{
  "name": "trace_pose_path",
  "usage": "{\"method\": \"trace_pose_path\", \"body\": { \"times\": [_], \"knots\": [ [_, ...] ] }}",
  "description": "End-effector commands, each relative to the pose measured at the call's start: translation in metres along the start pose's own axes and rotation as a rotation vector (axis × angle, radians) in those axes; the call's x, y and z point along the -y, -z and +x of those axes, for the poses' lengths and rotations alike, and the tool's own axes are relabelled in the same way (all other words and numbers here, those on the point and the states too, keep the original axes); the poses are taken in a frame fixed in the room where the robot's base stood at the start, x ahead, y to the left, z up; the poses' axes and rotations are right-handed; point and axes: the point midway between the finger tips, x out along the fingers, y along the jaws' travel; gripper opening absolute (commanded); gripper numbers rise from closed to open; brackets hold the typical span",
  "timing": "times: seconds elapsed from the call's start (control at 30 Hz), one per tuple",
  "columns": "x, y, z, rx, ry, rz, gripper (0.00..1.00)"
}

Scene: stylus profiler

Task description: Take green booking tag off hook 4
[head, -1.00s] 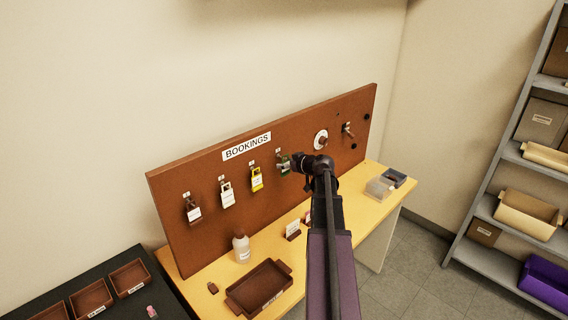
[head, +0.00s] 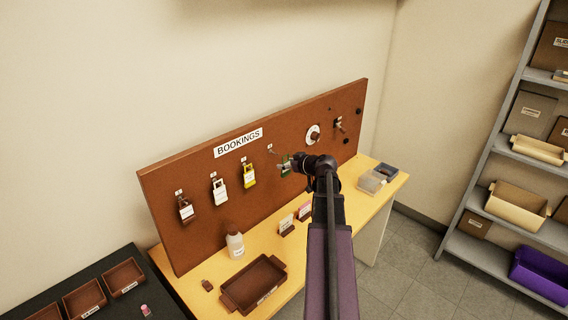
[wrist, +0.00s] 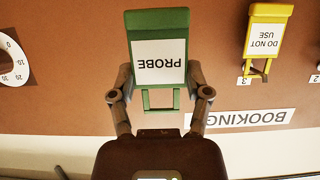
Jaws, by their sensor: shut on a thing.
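The green booking tag (wrist: 159,20) carries a white label reading PROBE, upside down in the wrist view. My gripper (wrist: 162,95) is shut on it, with one finger at each side of its lower green frame. In the head view the tag (head: 285,166) shows in part beside my gripper (head: 292,166), which hides some of it. Hook 4 (head: 271,150) looks bare on the brown board, up and to the left of the tag. The tag appears apart from the hook, a little in front of the board.
A yellow DO NOT USE tag (head: 249,177) hangs on hook 3, close left of my gripper. A white tag (head: 220,192) and a brown tag (head: 186,210) hang further left. A bottle (head: 235,245), a brown tray (head: 278,271) and card stands (head: 287,224) are on the table below.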

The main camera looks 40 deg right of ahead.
Motion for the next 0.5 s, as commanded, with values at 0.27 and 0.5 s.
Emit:
{"method": "trace_pose_path", "body": {
  "times": [0.27,0.5],
  "knots": [
    [0.001,-0.005,-0.011,0.000,0.001,0.000,0.02],
    [0.000,-0.007,-0.018,0.000,0.000,-0.001,0.02]
  ]
}}
